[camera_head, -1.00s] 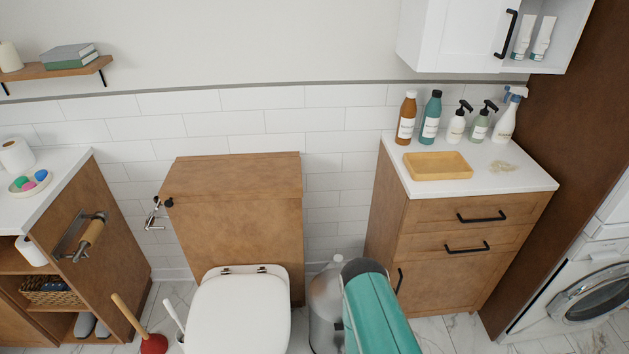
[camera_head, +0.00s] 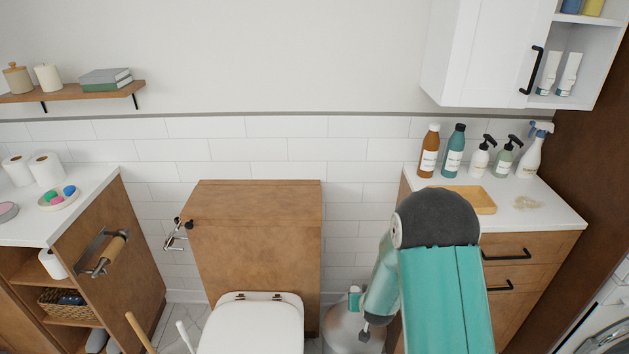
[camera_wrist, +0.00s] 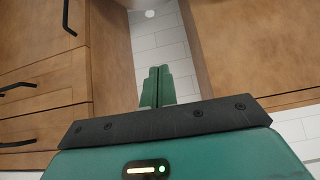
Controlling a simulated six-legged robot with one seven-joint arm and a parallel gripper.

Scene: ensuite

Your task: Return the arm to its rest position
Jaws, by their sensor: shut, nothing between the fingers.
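My gripper (camera_wrist: 158,72) shows in the wrist view as two green fingers side by side, closed together with nothing between them. They point at the gap between wooden furniture fronts, where white tiles show. In the head view my arm (camera_head: 440,290) rises at the lower right, bends at a dark grey joint, and its far part hangs down in front of the metal bin. The fingers are too small and partly hidden there to make out clearly.
The metal bin (camera_head: 345,335) stands between the toilet (camera_head: 250,325) and the wooden drawer cabinet (camera_head: 535,252). The wooden cistern box (camera_head: 255,230) is left of my arm. Open air lies above it.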

